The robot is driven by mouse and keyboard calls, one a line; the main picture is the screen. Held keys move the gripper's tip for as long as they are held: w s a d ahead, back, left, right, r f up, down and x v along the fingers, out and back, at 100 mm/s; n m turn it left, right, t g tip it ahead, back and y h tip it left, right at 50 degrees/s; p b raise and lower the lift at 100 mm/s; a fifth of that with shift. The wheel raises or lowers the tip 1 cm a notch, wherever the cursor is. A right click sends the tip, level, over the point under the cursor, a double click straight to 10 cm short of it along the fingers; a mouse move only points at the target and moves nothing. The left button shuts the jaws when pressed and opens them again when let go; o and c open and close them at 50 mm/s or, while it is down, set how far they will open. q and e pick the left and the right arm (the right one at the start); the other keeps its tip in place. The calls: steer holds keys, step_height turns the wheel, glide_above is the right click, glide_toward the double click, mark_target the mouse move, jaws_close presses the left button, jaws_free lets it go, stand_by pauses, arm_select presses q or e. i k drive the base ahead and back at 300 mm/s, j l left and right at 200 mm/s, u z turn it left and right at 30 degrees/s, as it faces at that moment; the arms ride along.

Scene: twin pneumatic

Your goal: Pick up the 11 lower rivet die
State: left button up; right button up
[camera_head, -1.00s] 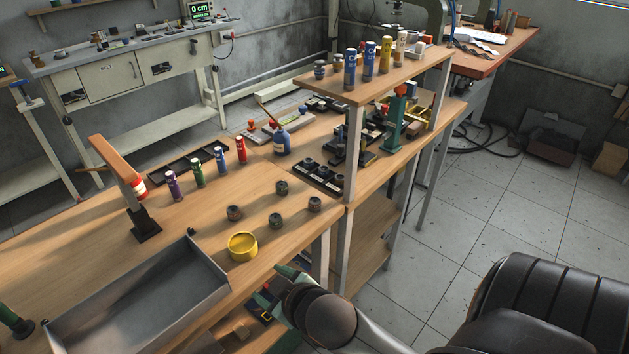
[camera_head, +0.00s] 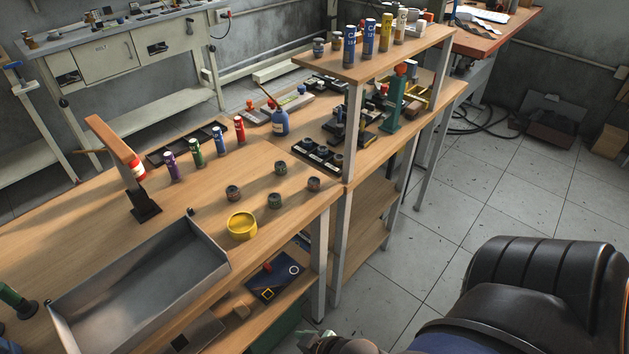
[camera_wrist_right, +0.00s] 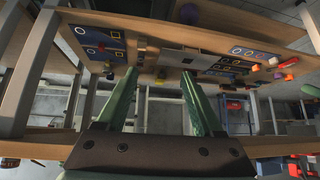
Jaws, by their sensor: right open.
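Several small dark cylinders stand on the wooden bench near a yellow bowl (camera_head: 242,225): a left one (camera_head: 233,193), a back one (camera_head: 281,168), a front one (camera_head: 275,200) and a right one (camera_head: 314,184). They look like rivet dies, but their numbers are too small to read, so I cannot tell which is 11. My right gripper (camera_head: 318,341) is low at the bottom edge of the head view, below the bench top and away from the cylinders. In the right wrist view its green fingers (camera_wrist_right: 160,72) are apart, with nothing between them. My left gripper is out of view.
A grey metal tray (camera_head: 140,290) lies at the bench front. Coloured cylinders, including a red one (camera_head: 239,130), stand behind. A raised shelf (camera_head: 340,65) on metal posts carries bottles. A lower shelf (camera_head: 285,290) holds blue panels.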

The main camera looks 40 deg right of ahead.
mark_target(313, 182)
steer(key=l+z, duration=0.1)
steer(key=z, duration=0.35)
steer(key=i+z, duration=0.1)
steer(key=z, duration=0.35)
steer(key=i+z, duration=0.1)
steer(key=z, duration=0.35)
